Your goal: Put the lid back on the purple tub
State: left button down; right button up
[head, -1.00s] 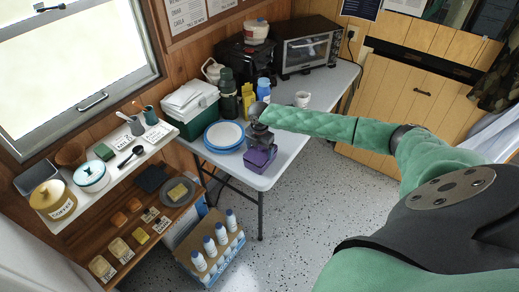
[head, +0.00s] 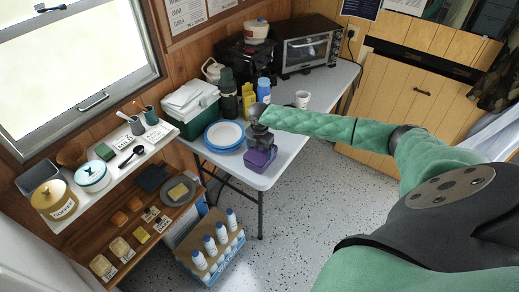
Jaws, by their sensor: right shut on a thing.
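The purple tub (head: 258,161) stands at the front end of the white folding table. My right gripper (head: 261,147) is directly above it, pointing down, with its wrist and arm reaching in from the right. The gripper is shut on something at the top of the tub. That thing is probably the lid, but it is mostly hidden by the gripper and too small to make out. I cannot tell whether it is seated on the tub's rim. My left gripper is not in view.
Blue and white plates (head: 224,135) lie just left of the tub. A green cool box (head: 191,108), a dark green flask (head: 228,97) and a white mug (head: 302,98) stand behind on the table (head: 288,143).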

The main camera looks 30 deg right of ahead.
dwell(0.4)
jog(key=o, duration=0.8)
jog(key=shift+r, duration=0.1)
jog(key=shift+r+p, duration=2.8)
jog(key=shift+r, duration=0.55)
grip_shut()
